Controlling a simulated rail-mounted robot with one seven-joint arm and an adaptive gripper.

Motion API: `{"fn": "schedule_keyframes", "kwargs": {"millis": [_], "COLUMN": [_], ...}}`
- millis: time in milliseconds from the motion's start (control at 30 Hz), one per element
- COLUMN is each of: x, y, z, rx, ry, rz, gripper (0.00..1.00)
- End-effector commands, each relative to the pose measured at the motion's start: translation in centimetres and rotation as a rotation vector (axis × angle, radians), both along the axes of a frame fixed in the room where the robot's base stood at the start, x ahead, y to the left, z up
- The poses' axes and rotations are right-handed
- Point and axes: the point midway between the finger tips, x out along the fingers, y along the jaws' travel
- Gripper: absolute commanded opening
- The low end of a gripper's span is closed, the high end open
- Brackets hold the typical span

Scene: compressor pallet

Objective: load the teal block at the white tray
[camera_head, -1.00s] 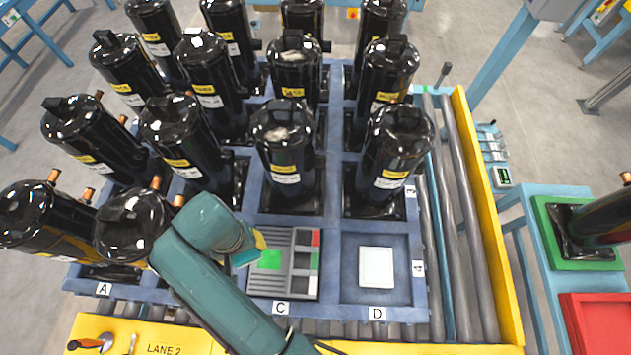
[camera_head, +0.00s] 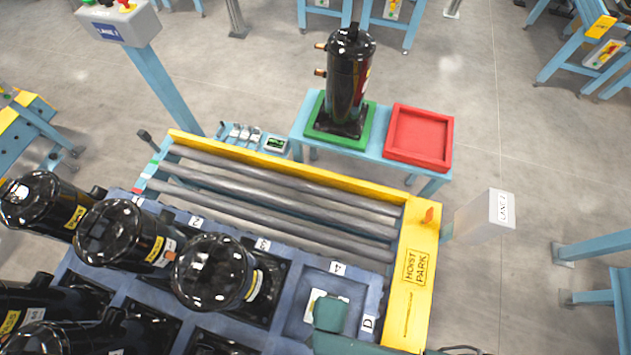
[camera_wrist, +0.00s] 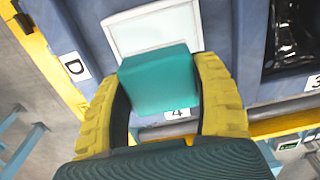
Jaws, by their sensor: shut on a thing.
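The teal block (camera_wrist: 160,80) is held between the yellow fingers of my gripper (camera_wrist: 165,95) in the wrist view. The white tray (camera_wrist: 152,28) lies just beyond the block there, and the block overlaps its near edge in the picture. I cannot tell how high the block is above it. In the head view the white tray (camera_head: 312,298) sits in the pallet cell by labels D and 4, partly hidden by a teal part of my arm. My gripper's fingers and the block cannot be made out in that view.
Black compressors (camera_head: 215,275) stand on the blue pallet (camera_head: 370,300) close beside the tray's cell. Grey rollers (camera_head: 290,205) and a yellow rail (camera_head: 410,290) border it. A green tray with a compressor and a red tray (camera_head: 418,138) stand on a table beyond.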

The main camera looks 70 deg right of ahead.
Motion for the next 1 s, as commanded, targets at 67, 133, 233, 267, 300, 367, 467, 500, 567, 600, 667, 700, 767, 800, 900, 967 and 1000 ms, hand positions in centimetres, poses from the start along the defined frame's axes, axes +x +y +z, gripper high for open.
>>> {"fn": "schedule_keyframes", "kwargs": {"millis": [67, 133, 233, 267, 300, 367, 467, 500, 567, 600, 667, 700, 767, 800, 900, 967, 1000], "x": [-0.1, 0.0, 0.0, 0.0, 0.0, 0.0, 0.0, 0.0, 0.0, 0.0, 0.0, 0.0, 0.0, 0.0, 0.0, 0.0, 0.0], "y": [0.0, 0.0, 0.0, 0.0, 0.0, 0.0, 0.0, 0.0, 0.0, 0.0, 0.0, 0.0, 0.0, 0.0, 0.0, 0.0, 0.0], "z": [-0.5, -1.0, -2.1, -2.4, -3.0, -3.7, -5.0, -5.4, -5.8, -6.0, -6.1, -6.2, -6.1, -6.0, -6.0, -6.0, -6.0], "rx": [0.0, 0.0, 0.0, 0.0, 0.0, 0.0, 0.0, 0.0, 0.0, 0.0, 0.0, 0.0, 0.0, 0.0, 0.0, 0.0, 0.0], "ry": [-0.001, 0.0, 0.0, 0.0, 0.0, 0.0, 0.0, 0.0, 0.0, 0.0, 0.0, 0.0, 0.001, 0.001, 0.001, 0.001, 0.001], "rz": [-0.005, -0.004, -0.003, -0.002, -0.002, -0.002, -0.001, -0.001, -0.001, -0.001, -0.001, 0.0, 0.0, 0.0, 0.0, 0.0, 0.0], "gripper": [0.36, 0.36, 0.36, 0.36, 0.36, 0.36, 0.36, 0.36, 0.36, 0.36, 0.36, 0.36, 0.36, 0.36, 0.36, 0.36, 0.36]}}
